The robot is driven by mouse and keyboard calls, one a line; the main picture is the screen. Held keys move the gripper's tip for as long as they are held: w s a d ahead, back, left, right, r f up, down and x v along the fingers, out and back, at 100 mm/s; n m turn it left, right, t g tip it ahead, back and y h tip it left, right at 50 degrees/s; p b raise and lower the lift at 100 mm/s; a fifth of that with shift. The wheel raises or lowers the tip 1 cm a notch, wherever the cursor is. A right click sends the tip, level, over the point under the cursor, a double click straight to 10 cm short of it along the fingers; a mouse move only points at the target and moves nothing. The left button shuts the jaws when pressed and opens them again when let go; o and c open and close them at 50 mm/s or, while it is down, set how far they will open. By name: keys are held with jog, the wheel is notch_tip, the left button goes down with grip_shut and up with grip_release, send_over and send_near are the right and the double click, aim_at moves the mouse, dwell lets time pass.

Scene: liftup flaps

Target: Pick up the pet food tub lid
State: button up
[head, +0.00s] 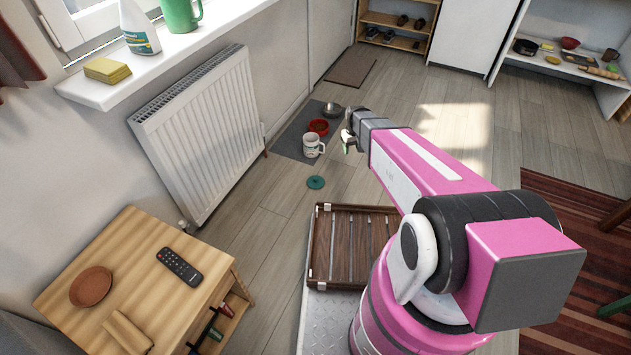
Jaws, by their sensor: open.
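The round green-teal lid (316,182) lies flat on the wooden floor, at the near edge of a grey mat (287,148). A white tub (312,145) with dark print, open at the top, stands on the mat just behind the lid. My gripper (349,143) is open and empty, up and to the right of the lid and apart from it. It is small in the view and seen from behind my pink arm, which hides part of it.
A red bowl (318,127) and a metal bowl (333,110) are on the mat behind the tub. A white radiator (200,130) is on the left wall. A wooden table (135,285) stands at near left. A slatted brown tray (345,245) lies before my arm. Floor right of the mat is clear.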

jog(key=w+a+f+n, duration=0.3)
jog(key=w+a+f, duration=0.5)
jog(key=f, duration=0.4)
jog(key=n, duration=0.2)
send_over(316, 179)
notch_tip(316, 179, down, 13)
notch_tip(316, 179, down, 10)
grip_shut()
